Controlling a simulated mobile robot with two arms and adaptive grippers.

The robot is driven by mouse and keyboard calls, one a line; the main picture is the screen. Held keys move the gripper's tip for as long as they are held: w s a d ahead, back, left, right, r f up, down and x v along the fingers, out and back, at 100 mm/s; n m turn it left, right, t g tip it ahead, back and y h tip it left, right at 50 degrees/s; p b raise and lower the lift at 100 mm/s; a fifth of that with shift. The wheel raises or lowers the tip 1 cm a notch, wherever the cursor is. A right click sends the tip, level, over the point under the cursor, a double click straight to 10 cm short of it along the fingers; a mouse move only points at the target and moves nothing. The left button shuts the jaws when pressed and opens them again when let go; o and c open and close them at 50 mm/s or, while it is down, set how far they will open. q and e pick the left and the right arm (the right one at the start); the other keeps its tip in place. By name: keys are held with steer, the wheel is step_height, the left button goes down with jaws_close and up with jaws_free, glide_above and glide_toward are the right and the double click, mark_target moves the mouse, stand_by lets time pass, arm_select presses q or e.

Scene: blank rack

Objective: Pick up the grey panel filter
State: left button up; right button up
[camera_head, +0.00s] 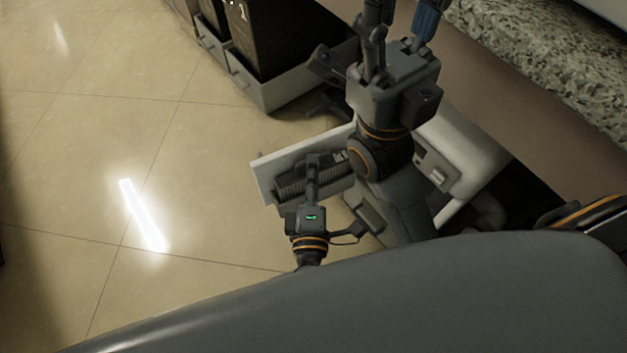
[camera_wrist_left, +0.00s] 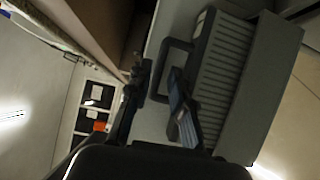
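The grey panel filter (camera_head: 290,188), a ribbed panel, lies low beside a white board in the head view. In the left wrist view the filter (camera_wrist_left: 222,70) is close and large, at the upper right, with a U-shaped grey handle (camera_wrist_left: 170,48). My left gripper (camera_head: 314,163) is over the filter in the head view and hides part of it. In the left wrist view its fingers (camera_wrist_left: 155,85) are apart, with the handle between or just beyond them. Contact is unclear. My right gripper (camera_head: 397,25) is higher up, fingers apart and partly cut off by the top edge; nothing shows between them.
A white board (camera_head: 270,172) stands behind the filter. A brown bench (camera_head: 510,115) with a speckled top (camera_head: 550,60) runs along the right. A drawer unit with dark boxes (camera_head: 275,40) is at the top. Tiled floor (camera_head: 90,170) lies clear at the left.

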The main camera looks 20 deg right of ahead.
arm_select(q)
steer(key=shift+x, duration=0.75)
jaws_close()
steer(key=shift+r, duration=0.2)
